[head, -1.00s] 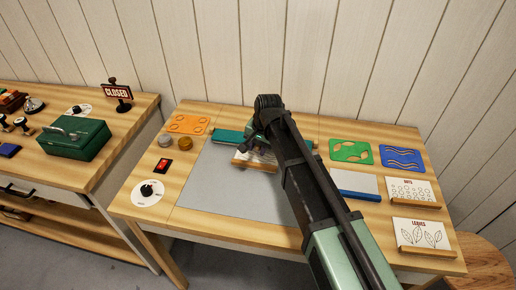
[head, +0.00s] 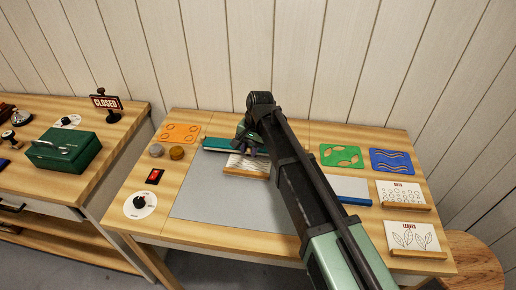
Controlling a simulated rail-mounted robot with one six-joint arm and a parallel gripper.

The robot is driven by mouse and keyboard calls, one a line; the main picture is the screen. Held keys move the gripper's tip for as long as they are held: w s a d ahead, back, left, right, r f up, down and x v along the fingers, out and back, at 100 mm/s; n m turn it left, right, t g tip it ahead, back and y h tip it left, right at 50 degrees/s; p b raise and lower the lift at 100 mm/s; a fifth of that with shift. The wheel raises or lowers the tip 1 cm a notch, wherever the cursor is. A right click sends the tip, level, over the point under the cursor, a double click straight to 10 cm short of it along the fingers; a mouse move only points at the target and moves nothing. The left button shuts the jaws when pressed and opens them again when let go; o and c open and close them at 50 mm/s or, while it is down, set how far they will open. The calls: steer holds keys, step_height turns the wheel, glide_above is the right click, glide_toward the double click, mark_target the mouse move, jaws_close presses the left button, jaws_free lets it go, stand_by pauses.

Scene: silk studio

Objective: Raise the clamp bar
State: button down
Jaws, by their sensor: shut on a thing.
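The teal clamp bar (head: 219,145) lies along the back edge of the grey work surface (head: 205,190). Its left end shows; its right part is hidden behind my arm. My gripper (head: 252,147) is at the bar from above, near its middle, and appears shut on it. The fingertips are small and dark, and partly covered by my wrist. I cannot tell exactly how far the bar is tilted.
A red switch (head: 154,176), a white dial (head: 140,205) and two round knobs (head: 176,153) stand left. Orange (head: 179,134), green (head: 341,156) and blue (head: 398,161) plates lie at the back. Dots (head: 403,193) and leaves (head: 413,238) blocks stand right. The front of the work surface is clear.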

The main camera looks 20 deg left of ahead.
steer(key=shift+w+a+r+p, duration=0.15)
steer(key=shift+w+r+p, duration=0.4)
steer(key=shift+r, duration=0.25)
steer(key=shift+w+a+r+p, duration=0.15)
steer(key=shift+w+r+p, duration=0.5)
steer(key=shift+w, duration=0.25)
steer(key=shift+w+a+r+p, duration=0.1)
steer(key=shift+w+r+p, duration=0.15)
steer(key=shift+w, duration=0.25)
steer(key=shift+w+a+r+p, duration=0.1)
steer(key=shift+w+r+p, duration=0.1)
steer(key=shift+w, duration=0.3)
steer(key=shift+w+a+r, duration=0.15)
steer(key=shift+w+r, duration=0.05)
steer(key=shift+w, duration=0.85)
steer(key=shift+w+a+f, duration=0.2)
steer(key=shift+w, duration=0.8)
steer(key=shift+w+a+f, duration=0.15)
steer(key=shift+w, duration=0.8)
steer(key=c, duration=1)
jaws_free()
steer(key=shift+w+a+f, duration=0.1)
steer(key=shift+a, duration=0.05)
steer(key=shift+o, duration=0.3)
